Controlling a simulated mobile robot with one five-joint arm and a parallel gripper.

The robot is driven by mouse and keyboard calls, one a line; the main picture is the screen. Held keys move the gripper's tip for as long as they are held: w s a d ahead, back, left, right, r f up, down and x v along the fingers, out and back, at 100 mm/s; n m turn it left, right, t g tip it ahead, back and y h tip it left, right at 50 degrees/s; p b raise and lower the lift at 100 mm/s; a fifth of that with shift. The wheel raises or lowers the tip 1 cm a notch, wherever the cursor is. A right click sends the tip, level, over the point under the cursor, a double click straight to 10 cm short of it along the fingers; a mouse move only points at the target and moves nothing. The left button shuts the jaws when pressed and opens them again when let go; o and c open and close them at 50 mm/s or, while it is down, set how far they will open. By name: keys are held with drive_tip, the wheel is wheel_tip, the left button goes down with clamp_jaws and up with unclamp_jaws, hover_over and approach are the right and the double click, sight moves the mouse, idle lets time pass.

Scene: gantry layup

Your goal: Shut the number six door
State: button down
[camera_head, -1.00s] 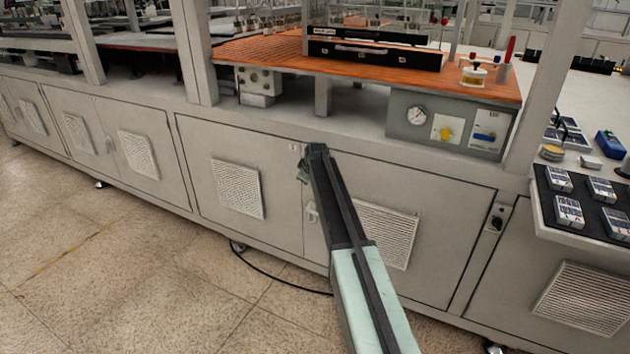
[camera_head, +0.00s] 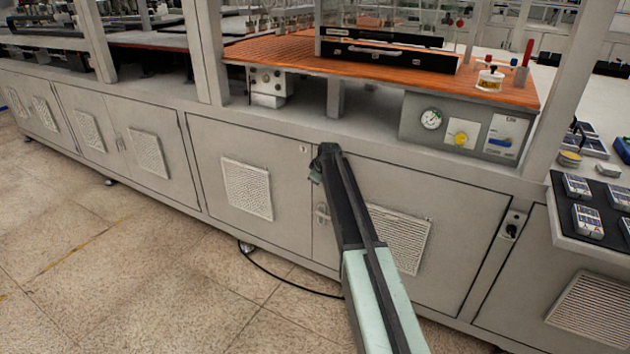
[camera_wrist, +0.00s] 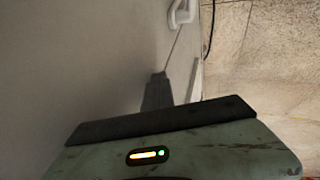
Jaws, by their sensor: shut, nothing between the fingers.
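Grey cabinet doors run along the front of the bench. My arm reaches to the seam between a left door (camera_head: 215,185) and a right door (camera_head: 450,220), each with a louvred vent. Both look flush with the frame. No door number is readable; a tiny label (camera_head: 303,149) sits at the left door's upper right corner. My gripper (camera_head: 318,168) is shut and empty, close to the door faces near that seam; contact cannot be told. A pale handle (camera_head: 322,214) is below it. The wrist view shows the gripper (camera_wrist: 157,92) beside a grey panel and the handle (camera_wrist: 180,14).
An orange worktop (camera_head: 385,75) with a black case (camera_head: 385,53) is above the doors. A gauge panel (camera_head: 460,125) sits under its right end. A dark mat with small devices (camera_head: 590,205) juts out at right. A black cable (camera_head: 290,287) lies on the open tiled floor.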

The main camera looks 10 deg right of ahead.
drive_tip(key=s+a+r+p, duration=0.3)
drive_tip(key=s+r+p, duration=0.5)
drive_tip(key=s, duration=0.1)
